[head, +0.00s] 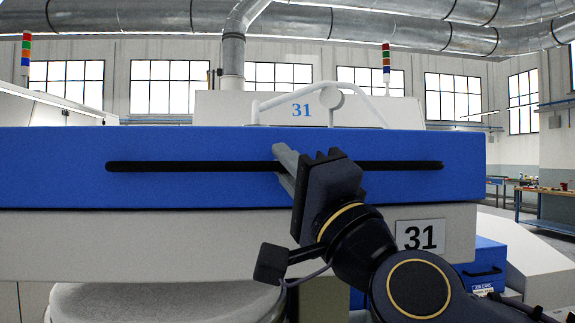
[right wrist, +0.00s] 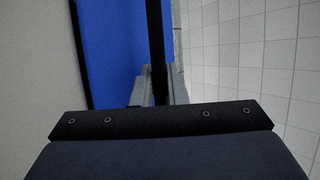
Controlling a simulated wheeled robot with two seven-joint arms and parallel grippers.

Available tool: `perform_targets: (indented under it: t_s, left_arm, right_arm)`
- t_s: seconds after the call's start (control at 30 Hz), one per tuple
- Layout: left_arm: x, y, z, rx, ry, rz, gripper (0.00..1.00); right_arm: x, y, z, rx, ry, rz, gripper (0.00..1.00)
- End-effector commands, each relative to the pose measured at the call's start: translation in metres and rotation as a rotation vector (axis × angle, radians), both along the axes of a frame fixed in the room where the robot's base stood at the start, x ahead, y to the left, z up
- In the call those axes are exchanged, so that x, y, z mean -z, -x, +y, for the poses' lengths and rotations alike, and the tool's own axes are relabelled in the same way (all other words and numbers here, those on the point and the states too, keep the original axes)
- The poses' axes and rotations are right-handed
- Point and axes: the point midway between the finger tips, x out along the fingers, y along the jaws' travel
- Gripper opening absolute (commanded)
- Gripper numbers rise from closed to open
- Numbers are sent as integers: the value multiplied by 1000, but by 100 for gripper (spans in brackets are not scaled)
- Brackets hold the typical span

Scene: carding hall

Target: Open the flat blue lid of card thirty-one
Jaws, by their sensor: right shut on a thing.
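The flat blue lid (head: 220,190) of the card spans the head view, its front face upright and its lower edge down against the pale body. A long black handle bar (head: 180,166) runs across that face. My right gripper (head: 283,165) is at the bar, right of its middle, with its fingers shut on it. In the right wrist view the grey fingers (right wrist: 158,88) sit on both sides of the black bar (right wrist: 155,40), with the blue lid (right wrist: 110,50) behind. My left gripper is not in view.
A plate marked 31 (head: 420,235) is on the pale front below the lid. A white curved tube (head: 300,91) rises behind the lid. A blue box (head: 485,262) stands at the lower right, and a workbench (head: 545,195) is farther off at the right.

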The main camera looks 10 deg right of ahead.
Motion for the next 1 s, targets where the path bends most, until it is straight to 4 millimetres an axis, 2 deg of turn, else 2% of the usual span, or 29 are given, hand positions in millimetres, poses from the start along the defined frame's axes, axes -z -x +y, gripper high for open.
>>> perform_targets:
  t_s: [0.03, 0.17, 0.3, 0.6, 0.8, 1.0]
  left_arm:
    - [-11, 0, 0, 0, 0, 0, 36]
    - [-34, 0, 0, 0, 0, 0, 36]
    - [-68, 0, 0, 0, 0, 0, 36]
    - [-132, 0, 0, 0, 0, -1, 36]
    - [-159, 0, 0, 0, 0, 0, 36]
    - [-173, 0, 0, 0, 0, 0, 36]
  right_arm:
    - [-12, 2, -1, 1, -2, -4, 0]
    - [-37, 4, -1, 2, -1, -5, 0]
    - [-72, 5, -1, 2, -2, -6, 0]
    - [-142, -5, -1, 3, -2, -5, 0]
    - [-174, -16, -1, 3, -3, -6, 0]
    - [-191, -24, -1, 3, -1, -7, 0]
